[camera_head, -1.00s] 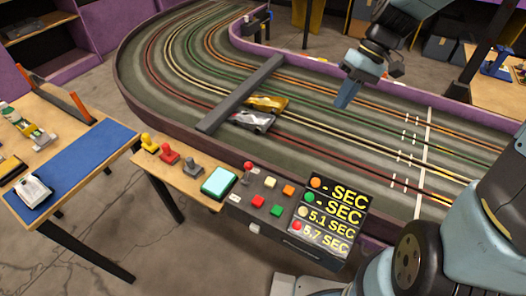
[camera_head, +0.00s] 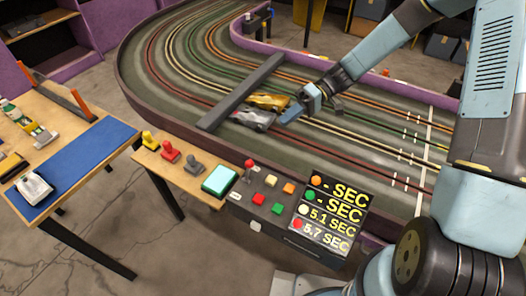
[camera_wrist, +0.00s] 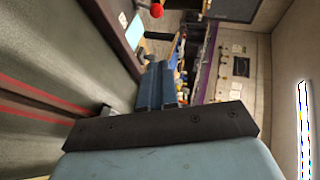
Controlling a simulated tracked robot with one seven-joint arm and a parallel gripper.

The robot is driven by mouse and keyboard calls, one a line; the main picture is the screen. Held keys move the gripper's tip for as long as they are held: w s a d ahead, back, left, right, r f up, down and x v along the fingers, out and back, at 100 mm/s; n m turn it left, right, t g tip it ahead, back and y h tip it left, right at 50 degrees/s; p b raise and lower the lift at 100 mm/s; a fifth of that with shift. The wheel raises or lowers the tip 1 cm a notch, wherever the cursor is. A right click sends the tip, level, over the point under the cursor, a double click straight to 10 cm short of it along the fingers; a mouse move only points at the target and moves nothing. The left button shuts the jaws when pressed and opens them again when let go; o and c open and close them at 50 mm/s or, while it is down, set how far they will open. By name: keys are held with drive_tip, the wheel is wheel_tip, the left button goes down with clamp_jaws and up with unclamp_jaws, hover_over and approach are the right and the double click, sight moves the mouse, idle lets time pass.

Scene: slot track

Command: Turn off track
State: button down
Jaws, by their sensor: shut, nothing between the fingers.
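The slot track (camera_head: 200,85) curves across the head view with coloured lanes. A control panel (camera_head: 268,207) stands at its near edge, with a red-knobbed lever (camera_head: 249,172) at its upper left and several coloured buttons. The red knob also shows at the top of the wrist view (camera_wrist: 156,10). The time board (camera_head: 331,217) shows 5.1 SEC and 5.7 SEC on its lower lines, dashes above. A gold car (camera_head: 268,101) and a silver car (camera_head: 254,119) stand by a dark bar. My gripper (camera_head: 289,116) is shut and empty over the track, just right of the cars in the picture.
A dark bar (camera_head: 240,92) crosses the track. Yellow, red (camera_head: 170,151) and grey controllers and a cyan-topped box (camera_head: 220,180) stand on a narrow wooden table left of the panel. A workbench with a blue mat (camera_head: 75,165) is at far left.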

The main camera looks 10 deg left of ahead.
drive_tip(key=shift+a+f, duration=0.1)
drive_tip(key=shift+a, duration=0.05)
approach(248, 172)
drive_tip(key=a, duration=0.5)
drive_tip(key=shift+s+r, duration=0.3)
drive_tip(key=shift+s+d+f, duration=0.1)
drive_tip(key=shift+s+f, duration=0.15)
drive_tip(key=shift+s, duration=0.3)
drive_tip(key=shift+d, duration=0.55)
drive_tip(key=shift+a, duration=0.35)
drive_tip(key=shift+w+r, duration=0.15)
